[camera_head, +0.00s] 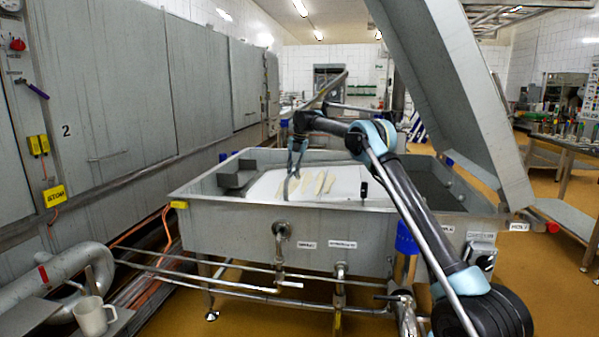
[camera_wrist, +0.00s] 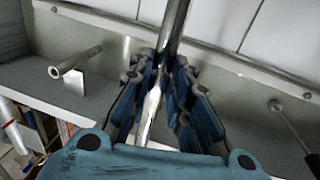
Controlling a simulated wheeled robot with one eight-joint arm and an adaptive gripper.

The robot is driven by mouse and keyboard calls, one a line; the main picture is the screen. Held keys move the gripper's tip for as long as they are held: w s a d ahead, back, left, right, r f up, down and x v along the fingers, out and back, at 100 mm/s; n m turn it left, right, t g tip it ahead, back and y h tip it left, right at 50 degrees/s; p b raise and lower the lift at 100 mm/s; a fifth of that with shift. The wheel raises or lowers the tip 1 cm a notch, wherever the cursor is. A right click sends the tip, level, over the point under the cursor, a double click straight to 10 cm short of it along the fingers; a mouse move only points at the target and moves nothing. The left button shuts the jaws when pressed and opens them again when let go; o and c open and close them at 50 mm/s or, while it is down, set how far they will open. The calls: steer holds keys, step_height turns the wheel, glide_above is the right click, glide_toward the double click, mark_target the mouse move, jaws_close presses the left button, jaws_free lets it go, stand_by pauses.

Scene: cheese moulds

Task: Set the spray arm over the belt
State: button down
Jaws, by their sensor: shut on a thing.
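My gripper (camera_wrist: 165,85) is shut on a shiny metal rod, which looks like the spray arm (camera_wrist: 177,22). The blue-padded fingers close around the rod from both sides, and it runs up out of the wrist view. In the head view my gripper (camera_head: 293,170) points down over the steel vat (camera_head: 235,220). It is above the left part of a white surface (camera_head: 342,182), which may be the belt.
Pale elongated pieces (camera_head: 310,184) lie on the white surface. A grey tray (camera_head: 236,178) sits at the vat's left. A large tilted steel panel (camera_head: 465,100) rises at the right. The wrist view shows a short pipe (camera_wrist: 75,62) left and a knobbed rod (camera_wrist: 290,123) right.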

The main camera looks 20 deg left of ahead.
stand_by(0.3)
steer(key=c, duration=1.5)
jaws_free()
steer(key=r, duration=0.4)
steer(key=d+r, duration=0.1)
steer(key=r, duration=0.2)
steer(key=d+r, duration=0.1)
steer(key=r, duration=0.3)
steer(key=shift+w+r, duration=0.35)
steer(key=shift+w, duration=0.05)
steer(key=shift+r, duration=0.1)
